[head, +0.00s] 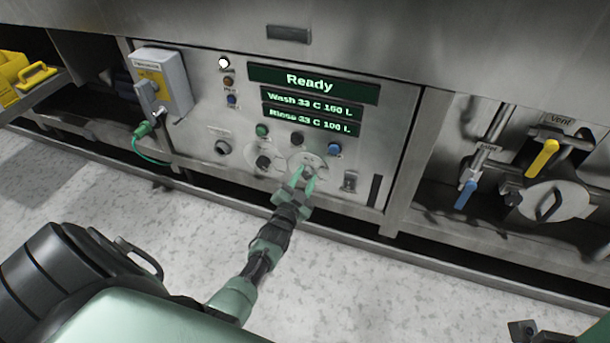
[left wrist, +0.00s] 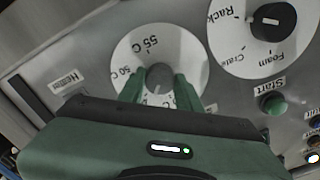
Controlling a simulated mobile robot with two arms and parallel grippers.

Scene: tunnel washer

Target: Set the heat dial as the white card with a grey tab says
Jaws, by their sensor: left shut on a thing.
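The heat dial (head: 318,160) is a pale round disc with a small knob, low on the control panel. In the left wrist view the dial (left wrist: 188,50) shows upside down, with 50 C and 55 C printed on it; its lower part is hidden by my gripper. My left gripper (head: 304,178) is shut on the grey knob (left wrist: 159,75), one green finger on each side, as the left wrist view (left wrist: 158,90) shows. I cannot read the exact setting. I see no white card with a grey tab.
A second dial (left wrist: 285,55) marked Rack, Crate and Foam sits beside it, with a green Start button (left wrist: 273,104) near. The display (head: 313,83) reads Ready, with wash and rinse lines at 33 C. Valves with yellow (head: 543,158) and blue (head: 466,194) handles are at right.

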